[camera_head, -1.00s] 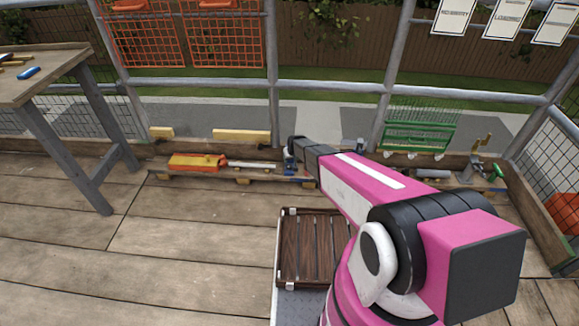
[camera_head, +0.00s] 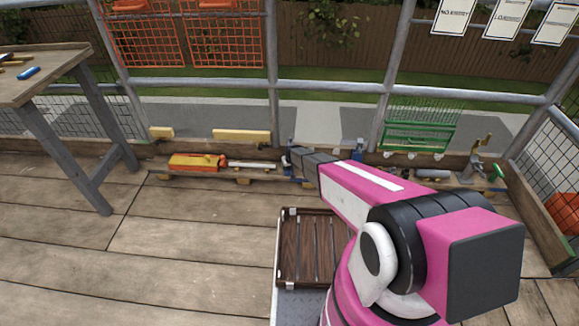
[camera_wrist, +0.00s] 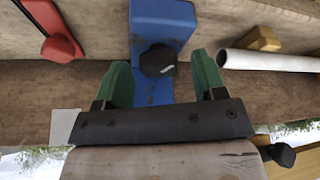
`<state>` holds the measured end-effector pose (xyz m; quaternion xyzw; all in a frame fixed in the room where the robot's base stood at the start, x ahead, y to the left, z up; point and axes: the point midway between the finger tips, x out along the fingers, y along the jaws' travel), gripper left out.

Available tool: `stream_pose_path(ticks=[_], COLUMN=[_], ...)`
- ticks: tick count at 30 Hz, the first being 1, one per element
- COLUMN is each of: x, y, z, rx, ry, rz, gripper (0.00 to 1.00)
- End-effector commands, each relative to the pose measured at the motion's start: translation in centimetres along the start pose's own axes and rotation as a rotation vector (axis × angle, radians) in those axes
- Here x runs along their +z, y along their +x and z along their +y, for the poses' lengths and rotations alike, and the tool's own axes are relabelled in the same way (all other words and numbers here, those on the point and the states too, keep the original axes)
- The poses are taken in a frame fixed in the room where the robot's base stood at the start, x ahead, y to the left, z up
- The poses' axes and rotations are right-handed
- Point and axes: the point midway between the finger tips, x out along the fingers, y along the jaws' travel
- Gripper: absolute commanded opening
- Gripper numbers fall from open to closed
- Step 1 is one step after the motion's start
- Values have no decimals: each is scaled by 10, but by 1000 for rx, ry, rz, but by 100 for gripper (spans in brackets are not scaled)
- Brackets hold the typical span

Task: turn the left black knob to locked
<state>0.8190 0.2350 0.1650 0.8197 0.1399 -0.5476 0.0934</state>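A black knob (camera_wrist: 157,60) with a small pale mark sits on a blue bracket (camera_wrist: 163,18) in the wrist view. My gripper (camera_wrist: 161,66) has two green fingers spread on either side of the knob, with a gap on both sides. Whether the fingertips reach down to the knob's depth is unclear. A second black knob-like part (camera_wrist: 280,155) shows at lower right, partly hidden by my gripper. In the head view, blue parts show by the end of my arm (camera_head: 290,163) and farther right (camera_head: 357,150); my fingers cannot be made out there.
A red tool (camera_wrist: 60,46) lies left of the bracket in the wrist view, and a white pipe (camera_wrist: 268,61) lies right, near a wooden block (camera_wrist: 264,38). In the head view, an orange case (camera_head: 194,161) and a green rack (camera_head: 420,125) stand along the low ledge.

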Motion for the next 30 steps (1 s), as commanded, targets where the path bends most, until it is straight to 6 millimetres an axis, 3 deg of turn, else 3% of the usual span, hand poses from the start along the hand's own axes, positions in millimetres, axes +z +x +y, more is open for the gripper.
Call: stream_pose_path(ticks=[1, 4, 17, 30], x=[0, 0, 0, -1], y=[0, 0, 0, 0], z=[0, 0, -1, -3], rx=[0, 0, 23, 155], ry=[0, 0, 56, 368], rz=[0, 0, 0, 0], gripper=[48, 16, 16, 16])
